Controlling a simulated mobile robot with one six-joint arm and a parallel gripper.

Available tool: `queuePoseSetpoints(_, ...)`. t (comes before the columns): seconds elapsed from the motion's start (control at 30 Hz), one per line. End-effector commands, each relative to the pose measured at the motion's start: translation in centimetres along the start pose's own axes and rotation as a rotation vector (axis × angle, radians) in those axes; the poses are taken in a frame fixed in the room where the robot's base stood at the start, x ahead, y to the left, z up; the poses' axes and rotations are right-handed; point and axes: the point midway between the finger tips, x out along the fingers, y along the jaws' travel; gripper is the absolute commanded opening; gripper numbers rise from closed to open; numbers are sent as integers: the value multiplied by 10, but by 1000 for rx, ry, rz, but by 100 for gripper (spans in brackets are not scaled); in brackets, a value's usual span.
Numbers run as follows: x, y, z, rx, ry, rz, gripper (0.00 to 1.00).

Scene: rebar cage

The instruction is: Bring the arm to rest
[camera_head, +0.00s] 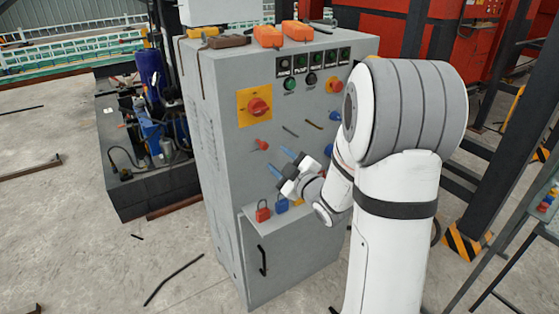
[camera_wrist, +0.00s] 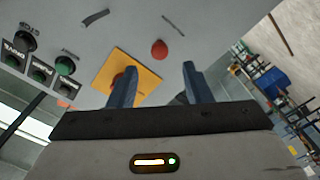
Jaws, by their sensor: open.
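My gripper (camera_head: 281,162) is at the end of my white arm, in front of the grey control cabinet (camera_head: 222,130). It is open, with nothing between its blue fingers. In the wrist view the two fingers of my gripper (camera_wrist: 157,84) stand apart, with the cabinet's panel (camera_wrist: 210,25) beyond them. The fingers look close to the panel in the head view; I cannot tell the exact gap. My arm reaches in from the right and hides part of the cabinet's right side.
A red rotary switch on a yellow plate (camera_head: 242,108) and a small red knob (camera_head: 262,145) are on the cabinet front. A red padlock (camera_head: 263,211) and a blue padlock (camera_head: 282,206) are below. Orange boxes (camera_head: 268,36) lie on top. Dark steel posts stand at right.

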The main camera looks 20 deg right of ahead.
Motion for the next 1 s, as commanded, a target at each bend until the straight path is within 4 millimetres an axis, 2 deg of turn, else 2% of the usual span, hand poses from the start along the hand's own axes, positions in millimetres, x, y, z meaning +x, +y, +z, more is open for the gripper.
queuePoseSetpoints(0.13, 0, 2, -2, 5, -21, -4, 45)
queuePoseSetpoints(0.27, -4, 9, -5, 34, -127, -22, 45)
queuePoseSetpoints(0.47, -30, 19, -11, 161, -418, -55, 45)
queuePoseSetpoints(0.57, -53, 20, -16, 247, -567, -68, 45)
queuePoseSetpoints(0.77, -112, 9, -37, 449, -852, -102, 45)
queuePoseSetpoints(1.0, -197, -20, -81, 700, -1163, -181, 45)
